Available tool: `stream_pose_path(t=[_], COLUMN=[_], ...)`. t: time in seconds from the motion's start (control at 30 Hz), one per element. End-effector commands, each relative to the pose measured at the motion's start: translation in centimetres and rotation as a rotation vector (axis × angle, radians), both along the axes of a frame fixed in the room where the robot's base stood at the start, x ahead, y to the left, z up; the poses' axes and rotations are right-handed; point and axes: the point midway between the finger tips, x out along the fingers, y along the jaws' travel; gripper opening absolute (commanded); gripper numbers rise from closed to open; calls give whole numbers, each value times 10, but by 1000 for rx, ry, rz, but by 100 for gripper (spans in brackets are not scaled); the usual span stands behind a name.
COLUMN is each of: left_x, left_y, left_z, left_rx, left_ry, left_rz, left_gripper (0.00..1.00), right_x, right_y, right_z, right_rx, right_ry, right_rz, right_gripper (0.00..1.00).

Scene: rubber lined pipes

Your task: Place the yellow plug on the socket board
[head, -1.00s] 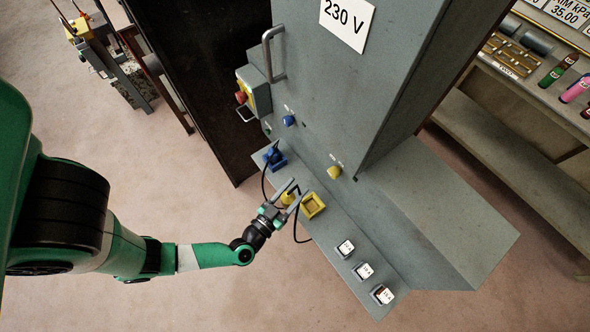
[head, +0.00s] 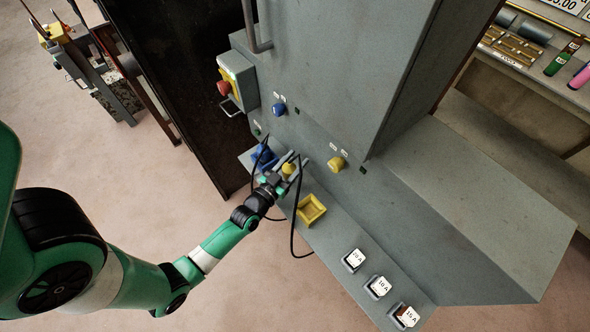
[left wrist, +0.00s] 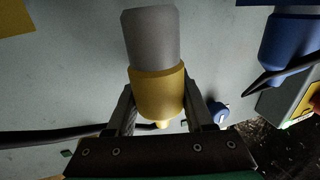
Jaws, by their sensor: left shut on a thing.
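My left gripper (head: 290,163) is shut on the yellow plug (head: 288,169), in front of the grey panel and above its ledge. In the left wrist view the plug's yellow body (left wrist: 157,93) sits between the fingers, its grey end (left wrist: 151,38) pointing away from the gripper's base. The yellow square holder (head: 311,210) on the ledge is empty. A yellow round fitting (head: 337,163) and a blue one (head: 278,110) are on the sloped socket board (head: 308,140). The gripper partly hides the plug in the head view. My right gripper is not in view.
A blue plug (head: 263,156) stands on the ledge left of my gripper; it also shows in the left wrist view (left wrist: 285,50). A black cable (head: 293,225) hangs in a loop by the ledge. Several white-labelled switches (head: 354,260) line the ledge's near end.

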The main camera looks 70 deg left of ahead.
Motion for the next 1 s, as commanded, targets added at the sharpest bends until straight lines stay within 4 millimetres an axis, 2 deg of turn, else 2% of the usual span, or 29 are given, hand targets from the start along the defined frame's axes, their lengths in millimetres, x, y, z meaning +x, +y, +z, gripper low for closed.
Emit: stream_pose_path(t=[0.1, 0.23, 0.47, 0.63, 0.67, 0.8, 0.83, 1.0], left_x=[2, 2, 2, 2, 2, 2, 2, 2], left_y=[6, 5, 5, 4, 4, 4, 4, 4], left_z=[-16, -37, -35, -40, -41, -40, -40, -40], left_rx=[2, 1, 1, 1, 1, 1, 1, 1], left_ry=[0, 1, -1, -1, 1, 1, 1, 1], left_rz=[4, 2, 2, 1, 1, 1, 1, 1], left_gripper=[0, 0, 0, 0, 54, 79, 82, 82], right_x=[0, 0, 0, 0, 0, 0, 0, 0], right_y=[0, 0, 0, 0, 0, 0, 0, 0], right_z=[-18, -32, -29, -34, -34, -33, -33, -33], right_rx=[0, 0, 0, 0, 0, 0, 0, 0], right_ry=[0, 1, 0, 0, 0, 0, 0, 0], right_rz=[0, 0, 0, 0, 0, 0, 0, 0], right_gripper=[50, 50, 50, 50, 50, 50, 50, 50])
